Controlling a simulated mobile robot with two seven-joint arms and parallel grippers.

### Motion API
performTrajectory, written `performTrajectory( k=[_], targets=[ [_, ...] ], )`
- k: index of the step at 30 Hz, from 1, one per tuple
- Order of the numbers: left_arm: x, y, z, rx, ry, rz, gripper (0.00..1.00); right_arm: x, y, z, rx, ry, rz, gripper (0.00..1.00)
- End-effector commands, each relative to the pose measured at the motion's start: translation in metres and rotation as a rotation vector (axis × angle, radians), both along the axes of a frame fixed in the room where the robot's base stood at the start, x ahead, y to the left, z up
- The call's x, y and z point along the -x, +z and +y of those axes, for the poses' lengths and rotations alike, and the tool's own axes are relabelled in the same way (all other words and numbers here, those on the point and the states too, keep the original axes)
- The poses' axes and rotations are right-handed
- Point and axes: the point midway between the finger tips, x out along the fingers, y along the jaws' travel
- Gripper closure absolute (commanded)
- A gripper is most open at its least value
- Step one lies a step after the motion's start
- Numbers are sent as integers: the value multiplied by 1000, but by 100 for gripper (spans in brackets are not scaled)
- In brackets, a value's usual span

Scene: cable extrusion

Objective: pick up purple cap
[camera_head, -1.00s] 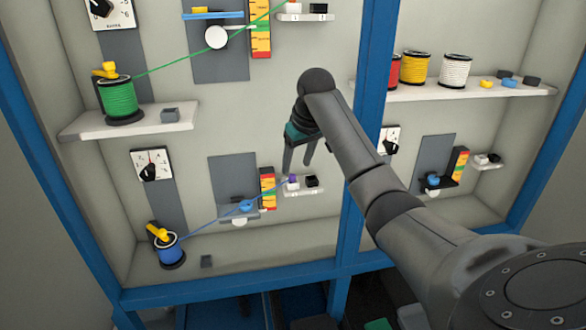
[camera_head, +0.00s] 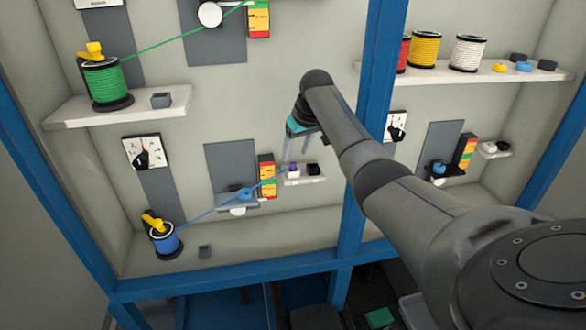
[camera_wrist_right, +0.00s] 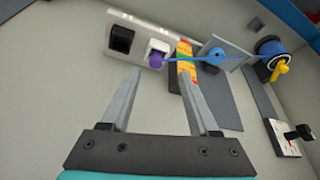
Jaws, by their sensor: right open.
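The small purple cap (camera_head: 293,168) sits on a white block on the small white shelf (camera_head: 306,180) in the lower left bay, at the right end of the blue cable. It also shows in the right wrist view (camera_wrist_right: 156,60), beyond the fingertips and between their lines. My right gripper (camera_head: 303,152) is open and empty, a little above the cap in the head view. Its two fingers also show in the right wrist view (camera_wrist_right: 162,72), apart with nothing between them. My left gripper is not in view.
A black block (camera_head: 313,169) stands beside the cap. A blue cable (camera_head: 215,206) runs from the blue spool (camera_head: 165,240) through a blue ring (camera_head: 244,194) to the cap. A striped gauge (camera_head: 267,175) stands close on the left. A blue frame post (camera_head: 372,110) is on the right.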

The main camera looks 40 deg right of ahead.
Motion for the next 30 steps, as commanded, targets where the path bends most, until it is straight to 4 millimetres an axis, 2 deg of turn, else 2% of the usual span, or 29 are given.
performTrajectory(
  k=[4, 18, 30],
  targets=[
    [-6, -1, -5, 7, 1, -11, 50, -3, -6, -2, -1, -1, 1, 39],
    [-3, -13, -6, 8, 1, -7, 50, -19, -44, -10, -1, 0, 1, 39],
    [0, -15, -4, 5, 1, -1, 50, -20, -47, -10, 2, 1, 0, 39]
  ],
)
